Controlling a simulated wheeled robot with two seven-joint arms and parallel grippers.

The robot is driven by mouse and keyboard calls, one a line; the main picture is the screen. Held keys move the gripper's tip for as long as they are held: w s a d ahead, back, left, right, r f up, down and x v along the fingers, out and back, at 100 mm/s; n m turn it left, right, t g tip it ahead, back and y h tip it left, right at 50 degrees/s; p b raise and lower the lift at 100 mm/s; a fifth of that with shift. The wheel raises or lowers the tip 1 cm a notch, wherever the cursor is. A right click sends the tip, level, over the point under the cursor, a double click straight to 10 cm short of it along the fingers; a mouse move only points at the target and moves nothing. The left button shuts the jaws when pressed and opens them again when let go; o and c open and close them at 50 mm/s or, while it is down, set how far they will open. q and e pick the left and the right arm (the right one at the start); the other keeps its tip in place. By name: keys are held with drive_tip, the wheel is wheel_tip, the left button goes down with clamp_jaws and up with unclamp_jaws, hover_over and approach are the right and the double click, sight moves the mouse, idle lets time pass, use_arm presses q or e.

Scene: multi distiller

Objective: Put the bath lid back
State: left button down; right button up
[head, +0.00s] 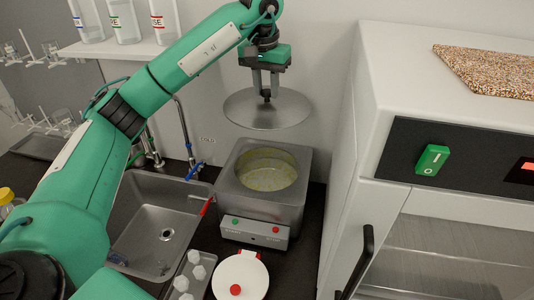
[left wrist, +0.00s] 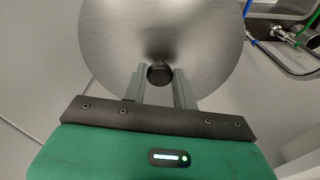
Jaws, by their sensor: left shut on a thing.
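The bath lid (head: 268,112) is a round grey metal disc with a small black knob on top. My left gripper (head: 266,94) is shut on that knob and holds the lid in the air, above and slightly behind the bath (head: 262,195). The bath is a grey metal box with a round open top holding yellowish liquid, and a front panel with a green and a red button. In the left wrist view the lid (left wrist: 160,35) spreads out beyond the fingertips of my left gripper (left wrist: 160,76), with the black knob between them. My right gripper is not in view.
A sink (head: 150,225) with taps lies left of the bath. A white round lid with a red knob (head: 240,278) and a tray of white pieces (head: 190,275) are in front. A large white cabinet (head: 365,130) stands close on the right. A bottle shelf (head: 130,47) hangs upper left.

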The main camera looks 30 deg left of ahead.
sight(266, 93)
use_arm(q)
wheel_tip(266, 93, down, 4)
drive_tip(key=shift+s+d+f, duration=0.1)
drive_tip(key=shift+f, duration=0.05)
wheel_tip(266, 93, down, 15)
drive_tip(key=p, duration=0.4)
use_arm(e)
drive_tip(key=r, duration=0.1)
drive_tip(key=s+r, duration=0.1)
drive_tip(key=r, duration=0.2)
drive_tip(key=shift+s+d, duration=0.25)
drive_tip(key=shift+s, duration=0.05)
